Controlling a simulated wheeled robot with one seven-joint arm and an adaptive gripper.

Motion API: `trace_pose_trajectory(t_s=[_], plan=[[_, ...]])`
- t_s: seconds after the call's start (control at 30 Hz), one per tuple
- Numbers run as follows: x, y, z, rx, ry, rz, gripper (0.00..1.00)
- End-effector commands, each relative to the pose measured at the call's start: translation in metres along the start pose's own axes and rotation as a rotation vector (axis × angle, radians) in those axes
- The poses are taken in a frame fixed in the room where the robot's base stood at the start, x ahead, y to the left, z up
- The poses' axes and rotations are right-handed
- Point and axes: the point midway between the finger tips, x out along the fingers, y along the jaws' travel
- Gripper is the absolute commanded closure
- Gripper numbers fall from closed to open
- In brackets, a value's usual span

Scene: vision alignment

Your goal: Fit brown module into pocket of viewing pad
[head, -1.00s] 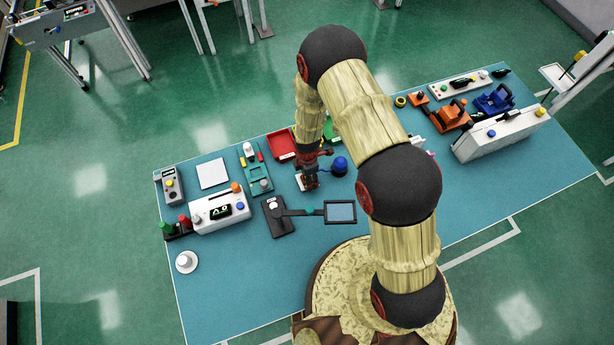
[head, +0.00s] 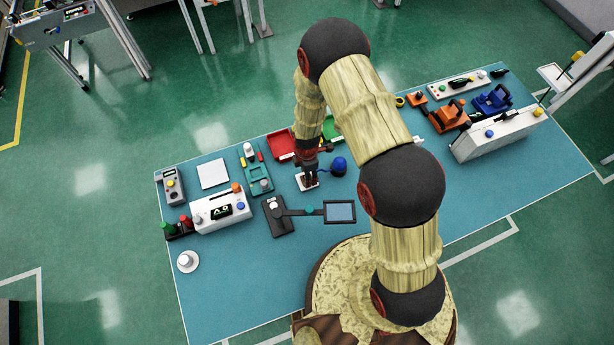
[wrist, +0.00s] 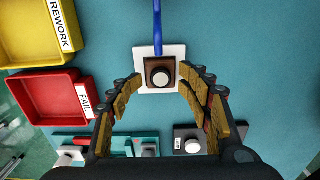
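The brown module (wrist: 152,84) is a small square block with a round dark-rimmed, pale-topped knob. In the wrist view it lies within the outline of a white square pad (wrist: 174,53), probably the viewing pad. The module looks slightly turned against the pad. I cannot tell whether it sits down in the pocket, as the module hides it. My gripper (wrist: 159,77) is open, its fingers apart on either side of the module with gaps showing. In the head view my gripper (head: 311,182) is over the white pad (head: 300,184), and the module is not distinguishable.
A blue lamp-like dome (head: 339,164) stands beside the pad, its blue arm (wrist: 157,22) reaching the pad's far edge. Red FAIL bin (wrist: 52,98) and yellow REWORK bin (wrist: 30,35) are at left. A black-framed magnifier (head: 340,212) lies nearby.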

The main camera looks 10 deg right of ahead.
Motion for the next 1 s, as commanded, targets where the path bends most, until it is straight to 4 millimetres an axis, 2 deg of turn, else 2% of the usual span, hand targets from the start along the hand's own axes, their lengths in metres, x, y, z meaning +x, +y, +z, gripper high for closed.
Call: trace_pose_trajectory(t_s=[0.3, 0.5, 0.87, 0.97, 1.0], plan=[[-0.060, 0.001, 0.000, 0.000, 0.000, 0.004, 0.52], [-0.090, 0.002, 0.000, 0.000, 0.000, 0.004, 0.52], [-0.111, 0.002, 0.001, 0.012, 0.000, 0.006, 0.52], [-0.135, 0.007, 0.005, 0.072, 0.001, 0.029, 0.52], [-0.151, 0.009, 0.007, 0.113, 0.002, 0.043, 0.52]])
